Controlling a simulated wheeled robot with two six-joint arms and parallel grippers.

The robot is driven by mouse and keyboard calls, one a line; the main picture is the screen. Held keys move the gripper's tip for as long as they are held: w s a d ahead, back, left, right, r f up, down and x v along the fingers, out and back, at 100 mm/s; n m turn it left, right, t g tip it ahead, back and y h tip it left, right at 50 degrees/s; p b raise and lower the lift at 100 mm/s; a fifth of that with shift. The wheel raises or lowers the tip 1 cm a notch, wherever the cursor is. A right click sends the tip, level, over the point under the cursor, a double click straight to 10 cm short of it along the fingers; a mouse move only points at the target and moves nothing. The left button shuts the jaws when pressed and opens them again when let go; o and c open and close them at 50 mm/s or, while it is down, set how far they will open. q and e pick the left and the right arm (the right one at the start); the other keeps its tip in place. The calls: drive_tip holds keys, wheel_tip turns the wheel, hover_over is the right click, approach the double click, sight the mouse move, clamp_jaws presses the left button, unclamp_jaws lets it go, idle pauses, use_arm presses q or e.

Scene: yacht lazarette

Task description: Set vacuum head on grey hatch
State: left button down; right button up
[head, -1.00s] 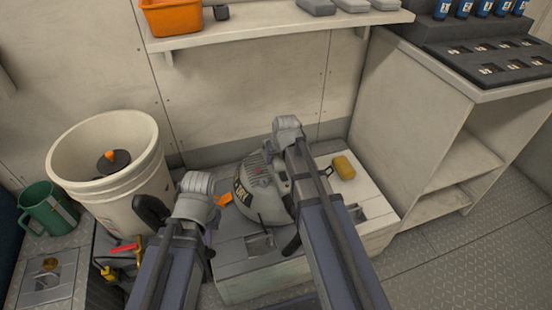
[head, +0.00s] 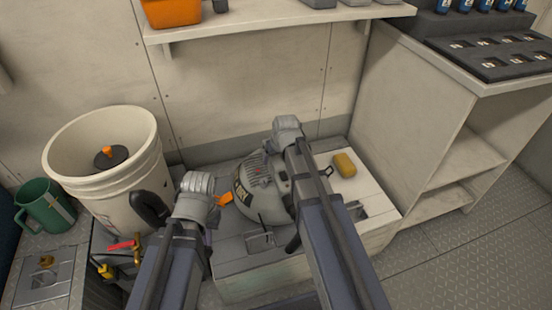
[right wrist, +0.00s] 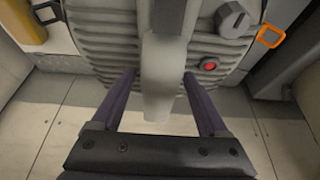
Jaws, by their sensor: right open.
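The vacuum head (head: 258,188) is a grey ribbed dome with a dark label and a red button. It rests on the locker top, over the grey hatch (head: 235,247), whose front part with a latch shows. In the right wrist view my right gripper (right wrist: 158,75) is open, its two fingers on either side of the vacuum head's pale handle (right wrist: 163,75), with gaps visible. In the head view the right arm hides its fingers.
A white bucket (head: 128,180) holding a black disc with an orange knob stands left. A yellow sponge (head: 344,165) lies on the white hatch (head: 372,190) at right. An orange clip (head: 225,198) is beside the vacuum head. A green mug (head: 48,207) stands far left. A shelf (head: 270,28) overhangs behind.

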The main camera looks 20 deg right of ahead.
drive_tip(key=p+v, duration=1.2)
drive_tip(key=s+a+f+n+g+h, duration=0.1)
drive_tip(key=s+a+n+g, duration=0.2)
drive_tip(key=s+a, duration=1.1)
drive_tip(key=s+g, duration=0.1)
drive_tip(key=s, duration=0.3)
drive_tip(key=shift+a+g+h+b, duration=0.25)
drive_tip(key=shift+g+h+b, duration=0.05)
drive_tip(key=shift+g, duration=0.1)
